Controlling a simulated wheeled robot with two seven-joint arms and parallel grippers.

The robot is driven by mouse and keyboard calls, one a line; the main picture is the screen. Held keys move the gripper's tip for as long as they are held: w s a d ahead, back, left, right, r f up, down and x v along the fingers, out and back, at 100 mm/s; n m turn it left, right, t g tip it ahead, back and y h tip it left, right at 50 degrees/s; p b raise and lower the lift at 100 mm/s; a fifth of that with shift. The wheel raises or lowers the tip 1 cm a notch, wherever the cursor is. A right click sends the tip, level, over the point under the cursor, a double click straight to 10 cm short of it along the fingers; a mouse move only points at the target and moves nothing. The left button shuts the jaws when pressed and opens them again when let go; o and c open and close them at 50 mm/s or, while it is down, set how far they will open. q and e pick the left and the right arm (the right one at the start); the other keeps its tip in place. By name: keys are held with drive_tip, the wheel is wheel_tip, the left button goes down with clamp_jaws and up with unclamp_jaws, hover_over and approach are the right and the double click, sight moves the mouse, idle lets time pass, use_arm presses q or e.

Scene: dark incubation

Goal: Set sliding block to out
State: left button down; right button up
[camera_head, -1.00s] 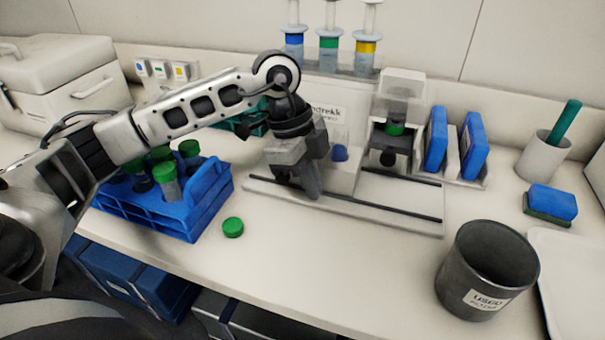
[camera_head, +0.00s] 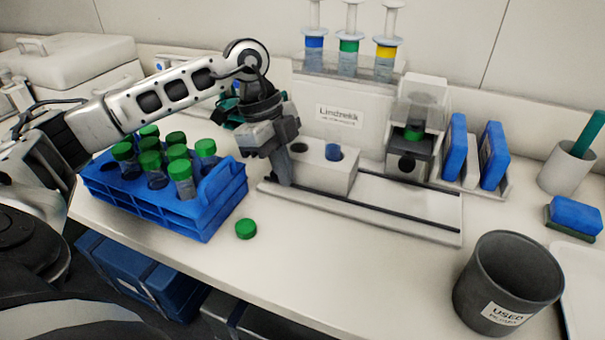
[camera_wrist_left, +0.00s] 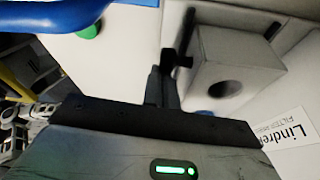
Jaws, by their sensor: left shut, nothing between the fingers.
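The sliding block (camera_head: 318,172) is pale grey and box-shaped. It sits towards the left end of its rail (camera_head: 405,212), clear of the grey-white device (camera_head: 408,158) on the right. Its top has a dark hole and a blue piece. In the left wrist view the block (camera_wrist_left: 210,65) shows its round hole, with a dark handle-like part on its near side. My left gripper (camera_head: 284,180) is shut and empty at the block's left end; its fingers (camera_wrist_left: 166,82) are beside the dark part. I cannot tell whether they touch. My right gripper is not in view.
A blue rack (camera_head: 195,212) of green-capped tubes stands left of the rail. A loose green cap (camera_head: 245,229) lies in front. A dark used-items bin (camera_head: 505,285) stands front right. Blue boxes (camera_head: 455,148) stand beyond the device.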

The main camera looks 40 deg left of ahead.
use_arm(q)
drive_tip(key=shift+a, duration=0.25)
drive_tip(key=d+p, duration=0.1)
drive_tip(key=d, duration=0.3)
drive_tip(key=shift+w+d, duration=0.15)
drive_tip(key=shift+d, duration=0.1)
drive_tip(key=v, duration=0.9)
drive_tip(key=shift+a+r, duration=0.2)
